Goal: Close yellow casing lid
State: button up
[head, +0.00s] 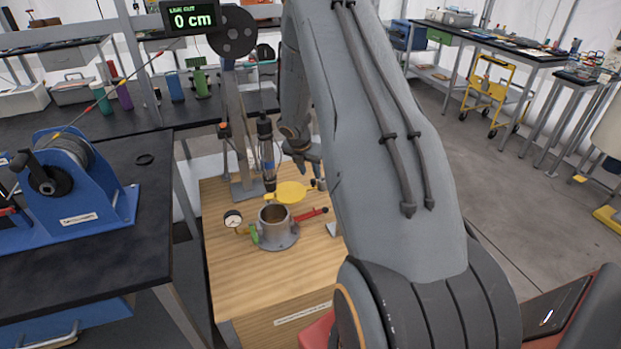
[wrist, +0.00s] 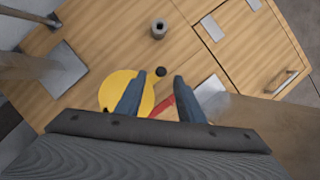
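The yellow lid (head: 291,192) is a round disc, raised open above the back of the grey casing (head: 277,237), whose round mouth is uncovered. My gripper (head: 312,168) is behind and above the lid in the head view. The casing is mostly hidden in the wrist view.
A red handle (head: 311,215), a green handle (head: 254,234) and a round gauge (head: 233,218) surround the casing on the wooden bench (head: 235,275). A vertical tool (head: 267,150) hangs just left of my gripper. A blue winch (head: 75,185) stands on the black table at left.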

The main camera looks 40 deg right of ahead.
aim_at(313, 180)
jog(key=shift+p+x, duration=0.35)
jog(key=shift+x, duration=2.05)
jog(key=shift+c, duration=0.5)
grip_shut()
